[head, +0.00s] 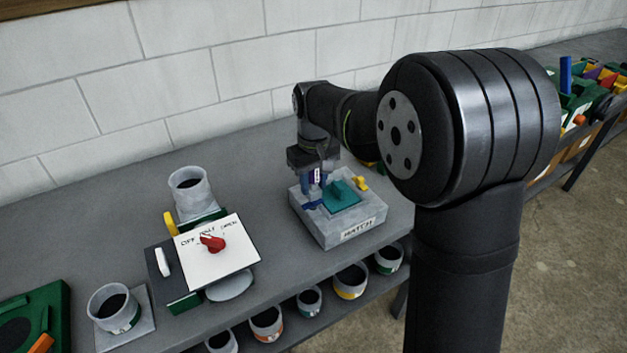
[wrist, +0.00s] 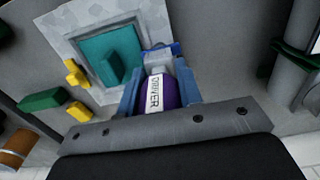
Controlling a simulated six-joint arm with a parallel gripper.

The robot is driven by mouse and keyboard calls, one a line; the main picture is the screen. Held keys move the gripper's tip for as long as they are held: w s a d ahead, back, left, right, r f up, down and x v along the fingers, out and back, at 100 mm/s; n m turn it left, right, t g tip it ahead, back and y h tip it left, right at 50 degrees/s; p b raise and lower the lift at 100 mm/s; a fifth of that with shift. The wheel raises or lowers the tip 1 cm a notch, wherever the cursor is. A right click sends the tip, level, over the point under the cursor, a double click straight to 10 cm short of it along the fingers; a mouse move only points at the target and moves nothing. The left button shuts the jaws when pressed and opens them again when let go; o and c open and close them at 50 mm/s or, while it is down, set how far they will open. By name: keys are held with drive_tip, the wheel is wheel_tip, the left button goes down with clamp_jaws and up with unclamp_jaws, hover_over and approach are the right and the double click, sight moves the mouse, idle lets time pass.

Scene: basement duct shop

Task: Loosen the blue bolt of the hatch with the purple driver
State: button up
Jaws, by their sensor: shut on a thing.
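The hatch (head: 334,228) is a pale grey block labelled HATCH with a teal cover and raised teal handle (head: 340,192). It also shows in the wrist view (wrist: 75,28). My gripper (head: 315,183) is shut on the purple driver (wrist: 160,94), whose white label reads DRIVER. The blue fingers stand on both sides of it in the wrist view. The driver points down over the hatch's left side. A blue part, apparently the blue bolt (head: 312,205), shows just below it. The driver and fingers hide most of it, so I cannot tell whether the tip touches it.
A yellow piece (head: 361,183) sits at the hatch's right side. Left of the hatch stand a white panel (head: 216,255) with a red knob and grey pipe collars (head: 190,190). Several collars fill the shelf below. Bins (head: 590,90) of coloured parts stand far right.

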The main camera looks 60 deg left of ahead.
drive_tip(key=shift+f, duration=0.9)
idle(0.4)
drive_tip(key=shift+n, duration=1.7)
drive_tip(key=shift+w+n, duration=0.1)
drive_tip(key=shift+n, duration=1.7)
